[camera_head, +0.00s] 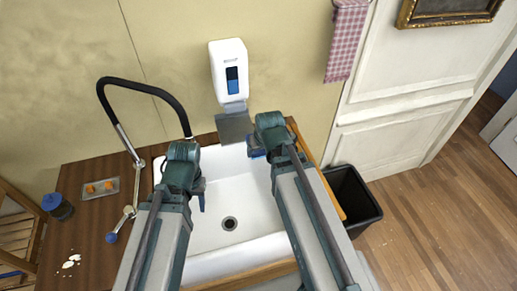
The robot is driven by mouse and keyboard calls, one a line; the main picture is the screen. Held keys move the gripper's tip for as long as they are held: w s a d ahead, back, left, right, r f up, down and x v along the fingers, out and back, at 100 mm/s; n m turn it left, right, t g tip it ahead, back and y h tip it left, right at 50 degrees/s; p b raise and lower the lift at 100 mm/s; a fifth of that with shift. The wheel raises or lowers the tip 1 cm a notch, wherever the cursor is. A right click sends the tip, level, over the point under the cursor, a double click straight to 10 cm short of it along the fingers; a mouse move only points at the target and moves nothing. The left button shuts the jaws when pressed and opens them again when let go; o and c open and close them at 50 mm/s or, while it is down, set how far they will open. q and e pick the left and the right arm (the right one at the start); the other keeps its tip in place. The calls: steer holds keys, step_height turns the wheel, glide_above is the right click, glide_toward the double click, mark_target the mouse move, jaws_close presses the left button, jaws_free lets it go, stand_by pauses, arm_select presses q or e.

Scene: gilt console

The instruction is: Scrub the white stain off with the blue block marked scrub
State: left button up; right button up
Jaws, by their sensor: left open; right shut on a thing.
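The white stain (70,261) is a few small splotches on the brown wooden counter (80,232), at the lower left. My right gripper (256,147) is shut on a blue thing, which looks like the blue block (258,154). It is over the back right of the white sink, near the dispenser's tray. Most of the block is hidden by the gripper, and no marking on it is readable. My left gripper (201,196) is open and empty over the left part of the sink, to the right of the stain.
The white sink (240,235) lies between stain and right gripper. A black-hosed faucet (150,88) stands at the sink's left. A metal tray (88,195) with orange pieces and a blue-lidded jar (58,208) stand behind the stain. A dispenser (229,60) hangs behind; a black bin (355,200) stands right.

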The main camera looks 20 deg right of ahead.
steer(key=c, duration=0.5)
step_height(320, 180, down, 7)
steer(key=b, duration=0.6)
steer(key=shift+r+b, duration=0.15)
steer(key=shift+b, duration=0.15)
steer(key=shift+c, duration=0.2)
steer(key=shift+r, duration=0.15)
